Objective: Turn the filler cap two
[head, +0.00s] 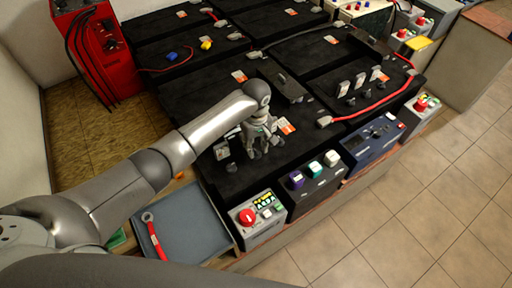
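My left gripper (261,150) points down at the top of the near black battery (185,95), close to its front edge. Its fingers are small and bunched here, so I cannot tell their opening or whether they touch anything. Whatever is directly under the fingers is hidden. No filler cap is marked "two" legibly. My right gripper is not in view.
A front box (318,190) carries purple, teal and white knobs. Left of it is a control box with a red button (247,216). Another red cable (370,109) crosses the right battery. A red charger (98,50) stands behind.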

